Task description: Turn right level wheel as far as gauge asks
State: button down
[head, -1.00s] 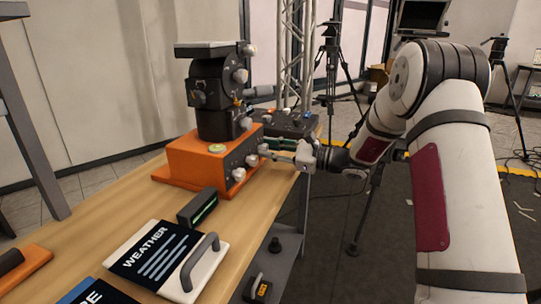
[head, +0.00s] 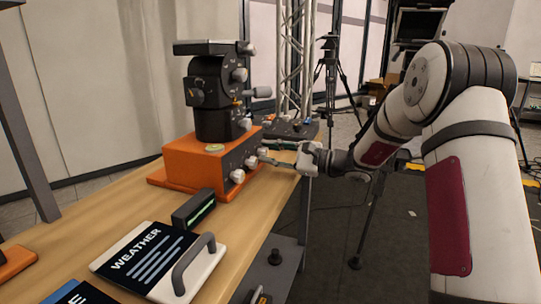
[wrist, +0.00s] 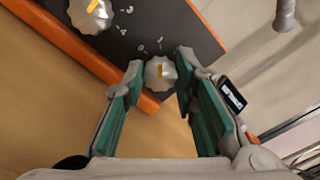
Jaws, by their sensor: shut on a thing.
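The orange levelling base (head: 195,165) stands on the wooden table and carries a black camera head. Its dark side panel has a row of silver fluted wheels. My gripper (head: 268,152) reaches in from the right to the right level wheel (head: 262,152), at the panel's far end. In the wrist view this wheel (wrist: 160,73), with a yellow mark, sits between the green pads of my gripper (wrist: 155,80), which is shut on it. Small white numerals arc beside it. Another wheel (wrist: 92,16) with a yellow mark is at upper left. A round bubble gauge (head: 215,147) lies on the base top; its reading is too small to tell.
A dark box with a green strip (head: 194,209) and a white WEATHER board with a grey handle (head: 160,262) lie nearer on the table. A dark device (head: 290,131) sits behind my gripper.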

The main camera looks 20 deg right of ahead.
jog(key=c, duration=1.3)
grip_release()
jog(key=shift+d, duration=0.15)
jog(key=v, duration=1.2)
jog(key=shift+a, duration=0.2)
